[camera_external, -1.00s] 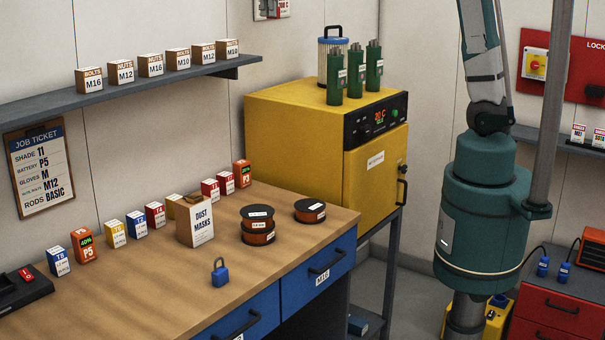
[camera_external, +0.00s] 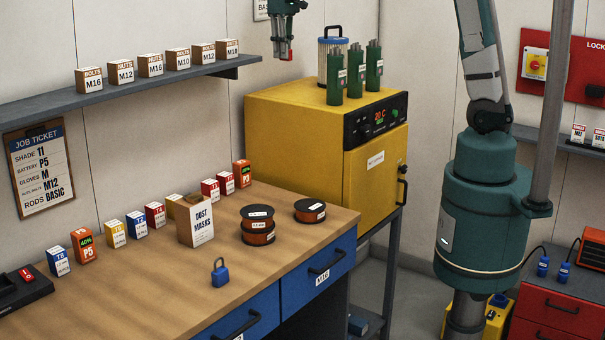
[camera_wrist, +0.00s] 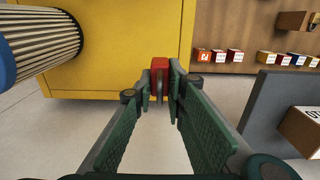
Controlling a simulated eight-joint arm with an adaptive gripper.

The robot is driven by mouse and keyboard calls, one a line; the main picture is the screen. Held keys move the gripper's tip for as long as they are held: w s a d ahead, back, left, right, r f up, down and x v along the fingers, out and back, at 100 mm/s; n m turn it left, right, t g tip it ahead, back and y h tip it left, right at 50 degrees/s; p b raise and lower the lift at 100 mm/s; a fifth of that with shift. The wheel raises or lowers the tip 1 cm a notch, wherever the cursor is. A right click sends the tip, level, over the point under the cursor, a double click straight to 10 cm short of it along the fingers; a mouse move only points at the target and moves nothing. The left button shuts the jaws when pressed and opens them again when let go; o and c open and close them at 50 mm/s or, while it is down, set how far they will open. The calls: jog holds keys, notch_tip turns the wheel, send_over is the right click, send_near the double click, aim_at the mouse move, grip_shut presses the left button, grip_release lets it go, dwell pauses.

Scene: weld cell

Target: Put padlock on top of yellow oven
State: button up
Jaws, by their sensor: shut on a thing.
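My gripper (camera_external: 284,48) hangs at the top of the external view, above the wall shelf's right end and up and left of the yellow oven (camera_external: 285,115). It is shut on a small red thing, which looks like a red padlock (camera_wrist: 159,66), between the fingertips in the wrist view. The fingers partly hide it. The oven's yellow top also shows in the wrist view (camera_wrist: 115,50), lying beyond the fingertips. A blue padlock (camera_external: 220,274) stands on the wooden bench, apart from my gripper.
Several green canisters (camera_external: 355,75) and a blue-topped ribbed cylinder (camera_external: 333,60) stand on the oven's right and back part. Its left and front top is clear. A grey wall shelf (camera_external: 150,88) with several nut and bolt boxes runs left of the oven.

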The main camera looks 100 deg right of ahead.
jog(key=shift+f, duration=1.4)
send_over(284, 96)
jog(key=shift+f+p, duration=0.45)
jog(key=shift+f, duration=2.45)
jog(key=shift+f+p, duration=0.3)
jog(key=shift+f, duration=1.8)
jog(key=shift+f, duration=0.15)
jog(key=o, duration=0.9)
jog(key=shift+r, duration=0.2)
